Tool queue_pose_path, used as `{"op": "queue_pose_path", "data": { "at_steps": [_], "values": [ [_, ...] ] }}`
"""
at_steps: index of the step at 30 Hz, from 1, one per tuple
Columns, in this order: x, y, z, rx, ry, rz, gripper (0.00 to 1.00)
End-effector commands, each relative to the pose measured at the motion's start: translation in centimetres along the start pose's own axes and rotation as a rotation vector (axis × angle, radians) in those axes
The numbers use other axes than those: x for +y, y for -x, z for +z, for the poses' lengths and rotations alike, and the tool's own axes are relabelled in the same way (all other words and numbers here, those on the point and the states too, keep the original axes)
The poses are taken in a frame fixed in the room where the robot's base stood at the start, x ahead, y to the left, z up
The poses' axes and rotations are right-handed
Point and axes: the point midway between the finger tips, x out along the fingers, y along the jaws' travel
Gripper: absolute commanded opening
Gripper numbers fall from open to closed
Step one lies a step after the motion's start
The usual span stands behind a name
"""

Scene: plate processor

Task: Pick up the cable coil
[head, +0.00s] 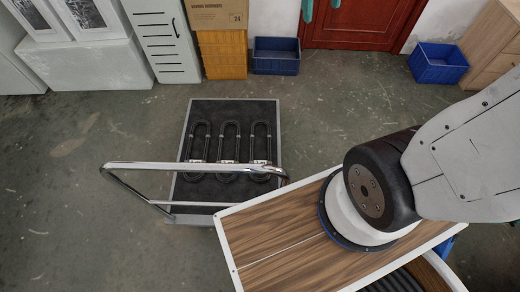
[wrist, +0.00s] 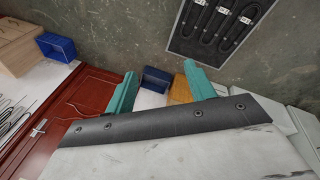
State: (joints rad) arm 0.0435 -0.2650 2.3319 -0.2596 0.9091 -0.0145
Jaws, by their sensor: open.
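Three black cable coils lie side by side on a flat platform trolley in the head view: left coil (head: 201,135), middle coil (head: 230,135), right coil (head: 261,135). Each is a long loop with a pale band. The trolley (head: 234,101) has a dark mat and a metal push handle (head: 205,167) that crosses in front of the coils' near ends. Coils (wrist: 215,22) also show at the top of the wrist view. My gripper (wrist: 159,70) has two teal fingers spread apart, with nothing between them. In the head view only its fingertips (head: 321,6) show at the top edge, well away from the coils.
A wood-topped surface (head: 275,245) lies at the front right, near the trolley. Blue bins (head: 276,56) (head: 437,63), an orange crate (head: 222,55), a cardboard box (head: 217,15) and a red door (head: 365,25) line the back. Floor left of the trolley is clear.

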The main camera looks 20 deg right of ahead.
Motion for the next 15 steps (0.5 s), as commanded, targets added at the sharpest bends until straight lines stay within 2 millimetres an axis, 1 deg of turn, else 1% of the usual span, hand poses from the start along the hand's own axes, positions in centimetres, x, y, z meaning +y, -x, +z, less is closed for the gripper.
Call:
{"op": "queue_pose_path", "data": {
  "at_steps": [1,3,5,6,8,9,11,12,14,15],
  "values": [
    [0.5,-1.4,-1.8,-0.004,0.021,0.015,0.55],
    [1.2,-3.3,-4.2,0.005,0.054,0.038,0.55],
    [1.7,-5.0,-6.2,0.012,0.084,0.055,0.55],
    [2.0,-6.2,-7.5,0.017,0.104,0.065,0.55],
    [2.3,-8.2,-9.5,0.026,0.137,0.078,0.55],
    [2.5,-9.6,-10.7,0.03,0.159,0.085,0.55],
    [2.7,-11.8,-12.4,0.039,0.194,0.095,0.55],
    [2.8,-13.3,-13.5,0.045,0.217,0.099,0.55],
    [2.9,-15.7,-15.0,0.052,0.253,0.105,0.55],
    [2.9,-17.4,-16.0,0.059,0.277,0.107,0.55]
  ]
}}
